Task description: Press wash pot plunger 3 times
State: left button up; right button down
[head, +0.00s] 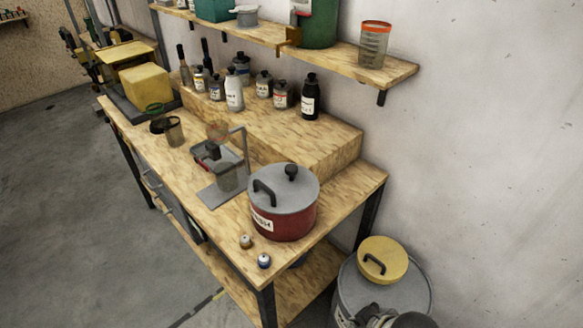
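The wash pot (268,222) is a dark red pot with a partly visible white label, standing upright near the front right end of the wooden workbench (165,160). It has a grey lid (300,192) with a curved black handle on its left side. The plunger (291,171) is a black knob standing up from the lid, and nothing touches it. Dark parts at the bottom edge look like my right gripper (370,312), low and to the right of the pot, over a grey drum. Its fingers are too cut off to judge. My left gripper is out of view.
A grey drum (350,290) with a yellow lid (383,260) stands right of the bench. Two small bottles (264,261) sit before the pot. A metal stand (222,195) is left of it. A raised step (300,140) with several bottles and a wall shelf (390,72) lie behind.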

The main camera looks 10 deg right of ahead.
jog(key=s+d+f+m+g+b, duration=0.1)
jog(key=s+f, duration=0.2)
jog(key=f, duration=0.8)
jog(key=s+d+f+m+g+h+b, duration=0.1)
jog(key=s+f+m, duration=0.15)
jog(key=f, duration=0.85)
jog(key=s+d+f+m+g+b, duration=0.15)
jog(key=s+f, duration=0.25)
jog(key=f, duration=0.6)
pick_arm(q)
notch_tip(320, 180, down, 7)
jog(key=b, duration=0.2)
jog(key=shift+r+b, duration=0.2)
jog(key=shift+b, duration=0.2)
pick_arm(e)
jog(key=s+d+f+n, duration=0.1)
jog(key=s+d+f, duration=0.1)
jog(key=s+f, duration=1.2)
jog(key=shift+s+d+f+h, duration=0.3)
jog(key=shift+s+d+f, duration=0.1)
jog(key=shift+f, duration=0.5)
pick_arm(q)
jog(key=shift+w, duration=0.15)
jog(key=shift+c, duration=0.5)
pick_arm(e)
jog(key=shift+s, duration=0.1)
